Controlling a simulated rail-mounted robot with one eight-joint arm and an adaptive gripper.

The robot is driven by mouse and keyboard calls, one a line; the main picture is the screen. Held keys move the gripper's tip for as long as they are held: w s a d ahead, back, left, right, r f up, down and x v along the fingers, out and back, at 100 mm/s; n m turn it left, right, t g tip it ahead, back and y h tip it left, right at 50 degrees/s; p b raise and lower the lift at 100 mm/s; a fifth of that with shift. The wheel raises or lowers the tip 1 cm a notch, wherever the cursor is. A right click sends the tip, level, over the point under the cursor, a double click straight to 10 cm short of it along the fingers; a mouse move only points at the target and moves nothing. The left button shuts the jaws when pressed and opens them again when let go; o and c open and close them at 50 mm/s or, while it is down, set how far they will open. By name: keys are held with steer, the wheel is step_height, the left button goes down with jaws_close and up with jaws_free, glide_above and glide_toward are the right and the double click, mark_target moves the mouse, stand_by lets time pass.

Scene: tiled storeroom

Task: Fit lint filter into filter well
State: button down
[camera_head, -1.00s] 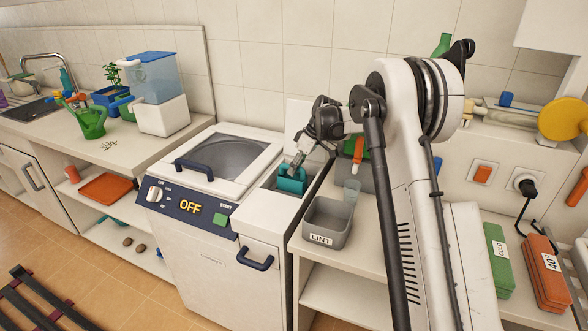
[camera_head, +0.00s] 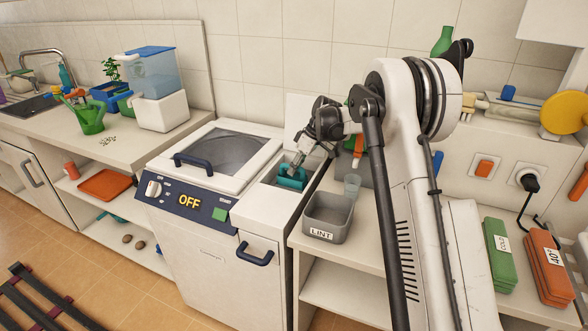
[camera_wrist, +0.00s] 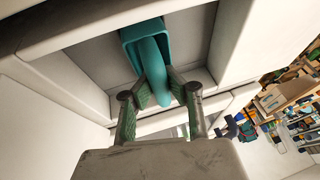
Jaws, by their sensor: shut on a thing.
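The teal lint filter (camera_head: 291,178) is at the opening of the filter well (camera_head: 277,174), a recess in the top of the white washer (camera_head: 208,210), right of its lid. My gripper (camera_head: 295,165) is over the well and shut on the filter. In the wrist view my gripper's two fingers (camera_wrist: 167,95) pinch the filter's narrow handle, and the filter's wider body (camera_wrist: 145,38) lies within the well's pale walls (camera_wrist: 95,58). I cannot tell whether the filter is fully seated.
A grey bin labelled LINT (camera_head: 328,217) and a clear cup (camera_head: 352,186) stand on the shelf right of the washer. The raised white flap (camera_head: 297,137) stands behind the well. The washer's display (camera_head: 190,207) reads OFF.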

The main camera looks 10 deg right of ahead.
steer(key=shift+f+b, duration=1.15)
steer(key=shift+f, duration=0.65)
steer(key=c, duration=1.8)
jaws_free()
steer(key=shift+o, duration=0.2)
step_height(320, 180, up, 11)
steer(key=p, duration=0.7)
steer(key=shift+f, duration=0.1)
steer(key=shift+p, duration=0.55)
step_height(320, 180, up, 6)
steer(key=f+p, duration=0.1)
steer(key=p, duration=0.3)
glide_above(294, 177)
steer(key=s, duration=0.2)
steer(key=s+r+m+t, duration=0.1)
steer(key=s+r+m, duration=0.1)
steer(key=s+r, duration=0.2)
steer(key=s+r+m+t+h+b, duration=0.1)
steer(key=s+r+m, duration=0.2)
steer(key=r, duration=0.7)
steer(key=shift+s+a+r, duration=0.3)
steer(key=shift+s+a, duration=0.15)
steer(key=shift+s, duration=0.65)
